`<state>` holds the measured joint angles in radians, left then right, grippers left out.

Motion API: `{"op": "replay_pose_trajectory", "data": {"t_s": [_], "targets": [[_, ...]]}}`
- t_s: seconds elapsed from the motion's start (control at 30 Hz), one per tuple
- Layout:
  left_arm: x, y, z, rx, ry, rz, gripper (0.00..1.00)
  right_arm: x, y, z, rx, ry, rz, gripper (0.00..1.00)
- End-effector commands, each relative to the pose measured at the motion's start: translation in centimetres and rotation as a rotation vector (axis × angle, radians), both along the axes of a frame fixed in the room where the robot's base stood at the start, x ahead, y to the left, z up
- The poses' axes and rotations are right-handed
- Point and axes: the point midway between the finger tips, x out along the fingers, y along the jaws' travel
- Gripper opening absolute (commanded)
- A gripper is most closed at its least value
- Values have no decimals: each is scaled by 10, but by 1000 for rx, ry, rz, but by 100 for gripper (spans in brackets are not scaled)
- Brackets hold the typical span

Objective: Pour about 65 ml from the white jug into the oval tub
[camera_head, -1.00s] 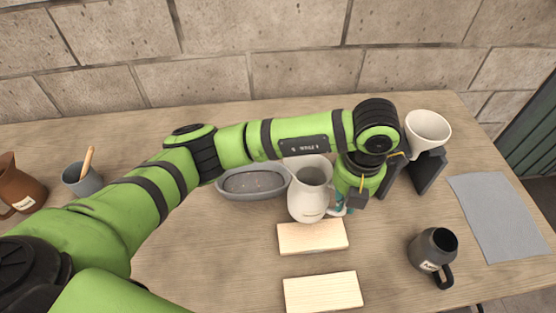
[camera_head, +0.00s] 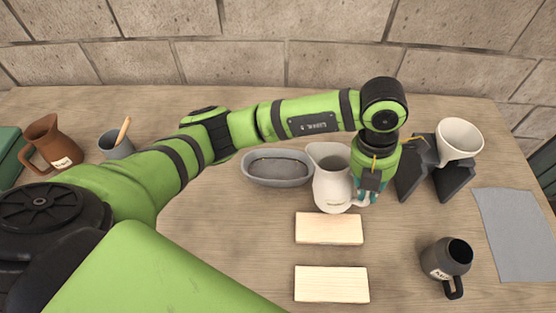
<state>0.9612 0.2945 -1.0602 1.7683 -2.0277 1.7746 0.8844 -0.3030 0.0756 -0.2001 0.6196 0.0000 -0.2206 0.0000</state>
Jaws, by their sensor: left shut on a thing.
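Whether the jug's base touches the table is hard to tell. The grey oval tub (camera_head: 277,181) stands on the table to the left of the jug, close beside it. The liquid inside the jug cannot be made out. My right gripper is not in view.
Two pale boards (camera_head: 329,229) (camera_head: 331,284) lie in front of the jug. A white bowl-like cup (camera_head: 459,139) sits on a dark stand (camera_head: 455,180) at right.

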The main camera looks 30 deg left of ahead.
Motion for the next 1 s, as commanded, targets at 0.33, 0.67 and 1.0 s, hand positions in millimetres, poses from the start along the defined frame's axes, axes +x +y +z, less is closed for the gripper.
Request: {"op": "replay_pose_trajectory", "data": {"t_s": [0.33, 0.67, 1.0], "targets": [[4, 23, 6, -224, 39, 4, 0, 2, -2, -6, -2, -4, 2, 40], [8, 49, 16, -436, 74, 3, 0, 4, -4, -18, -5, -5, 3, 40], [11, 64, 23, -616, 102, 0, 0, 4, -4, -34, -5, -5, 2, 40]]}}
